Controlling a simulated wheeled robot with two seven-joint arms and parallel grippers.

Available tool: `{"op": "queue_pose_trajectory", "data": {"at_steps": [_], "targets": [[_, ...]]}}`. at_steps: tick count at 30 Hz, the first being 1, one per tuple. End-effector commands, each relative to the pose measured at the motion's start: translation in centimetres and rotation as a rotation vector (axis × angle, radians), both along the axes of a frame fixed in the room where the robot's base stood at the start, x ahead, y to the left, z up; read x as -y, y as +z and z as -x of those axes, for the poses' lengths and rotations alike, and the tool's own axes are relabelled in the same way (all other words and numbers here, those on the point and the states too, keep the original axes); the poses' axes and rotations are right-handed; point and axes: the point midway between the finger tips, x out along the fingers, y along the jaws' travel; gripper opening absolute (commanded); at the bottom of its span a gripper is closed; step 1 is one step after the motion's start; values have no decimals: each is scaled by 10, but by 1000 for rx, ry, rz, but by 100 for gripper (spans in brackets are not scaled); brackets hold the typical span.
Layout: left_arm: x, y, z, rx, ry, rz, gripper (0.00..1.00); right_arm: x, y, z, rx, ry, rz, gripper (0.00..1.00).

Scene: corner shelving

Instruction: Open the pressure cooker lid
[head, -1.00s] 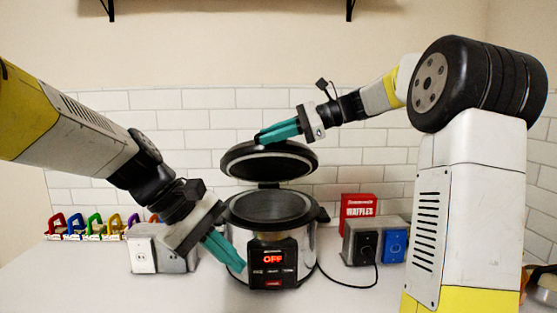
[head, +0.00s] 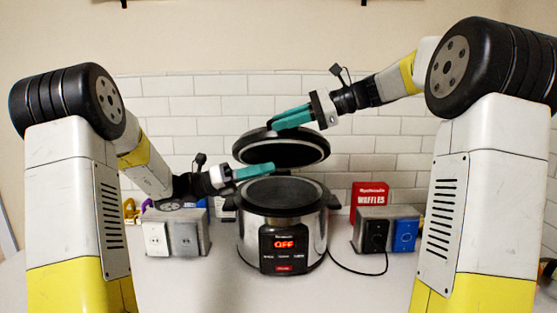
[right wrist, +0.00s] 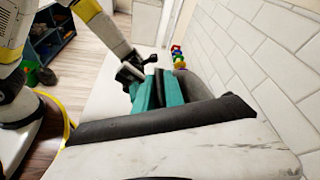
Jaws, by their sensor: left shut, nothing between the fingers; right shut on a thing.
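The pressure cooker (head: 282,230) stands on the counter, silver and black, its red display reading OFF. Its black lid (head: 285,150) is raised and apart from the pot, hanging above it. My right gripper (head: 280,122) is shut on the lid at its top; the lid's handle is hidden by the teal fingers. In the right wrist view the teal fingers (right wrist: 160,92) are close together behind a dark curved edge. My left gripper (head: 268,168) is shut and empty, its fingertips between the lid and the left part of the pot's rim.
Grey outlet boxes stand left (head: 172,235) and right (head: 388,228) of the cooker. A red waffles box (head: 369,198) is behind the right one. A black cord (head: 355,270) runs to it. The counter front is clear. A tiled wall (head: 375,100) stands behind.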

Motion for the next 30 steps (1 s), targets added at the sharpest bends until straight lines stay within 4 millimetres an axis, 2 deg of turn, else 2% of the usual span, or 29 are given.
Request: {"op": "queue_pose_trajectory", "data": {"at_steps": [13, 21, 30], "targets": [[89, 19, -11, 4, -5, -2, 0, 0, -3, -1, -3, -2, 4, 0], [87, 46, -32, 6, 0, -4, 0, 0, -3, -1, -3, -2, 4, 0], [86, 51, -35, 4, -1, -4, 0, 0, -3, -1, -3, -2, 4, 0]]}}
